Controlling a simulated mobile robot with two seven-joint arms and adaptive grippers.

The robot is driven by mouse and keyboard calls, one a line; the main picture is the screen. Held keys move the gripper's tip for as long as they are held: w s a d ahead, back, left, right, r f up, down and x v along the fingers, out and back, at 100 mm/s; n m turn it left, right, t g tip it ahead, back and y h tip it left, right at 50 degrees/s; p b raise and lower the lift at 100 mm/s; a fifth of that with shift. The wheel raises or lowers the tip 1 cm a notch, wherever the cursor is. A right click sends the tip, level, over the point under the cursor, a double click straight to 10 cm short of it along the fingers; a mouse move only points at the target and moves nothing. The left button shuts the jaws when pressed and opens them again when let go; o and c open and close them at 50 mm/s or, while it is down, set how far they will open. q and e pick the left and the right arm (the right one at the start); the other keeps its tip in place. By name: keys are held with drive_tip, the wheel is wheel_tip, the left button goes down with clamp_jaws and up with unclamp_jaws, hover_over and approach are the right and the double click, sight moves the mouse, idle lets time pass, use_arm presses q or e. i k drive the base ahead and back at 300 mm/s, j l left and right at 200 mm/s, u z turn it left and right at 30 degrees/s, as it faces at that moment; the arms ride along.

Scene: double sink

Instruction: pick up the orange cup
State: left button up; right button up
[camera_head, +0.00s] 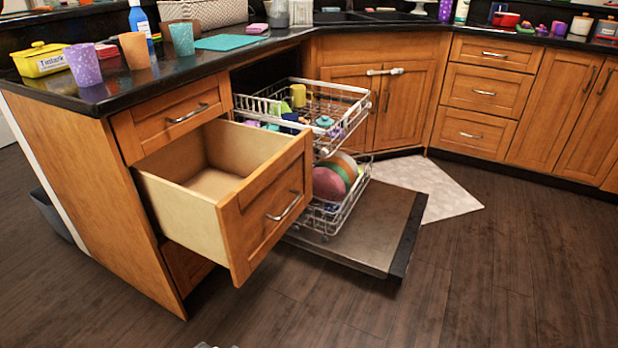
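The orange cup (135,51) stands on the black countertop (150,82) at the upper left, in the head view. A purple speckled cup (83,65) stands to its left and nearer the counter's front edge. A teal cup (182,39) stands to its right. A blue bottle (139,18) is just behind the orange cup. Neither of my grippers can be made out. Only a small pale sliver shows at the bottom edge, too little to identify.
An open, empty drawer (262,200) juts out below the counter. Beside it the dishwasher door (368,225) is down and its loaded racks (335,100) are pulled out. A yellow container (40,59) and teal mat (230,42) are on the counter. The floor at right is clear.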

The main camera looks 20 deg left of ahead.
sight(134, 45)
drive_tip(key=u, duration=1.6)
drive_tip(key=j+z, duration=0.1)
drive_tip(key=z, duration=0.3)
drive_tip(key=i+j+z, duration=0.1)
drive_tip(key=z, duration=0.3)
drive_tip(key=j+z, duration=0.15)
drive_tip(key=z, duration=0.25)
drive_tip(key=i+j+z, duration=0.1)
drive_tip(key=j+z, duration=0.25)
drive_tip(key=j, duration=0.2)
drive_tip(key=j+z, duration=0.3)
drive_tip(key=j, duration=0.25)
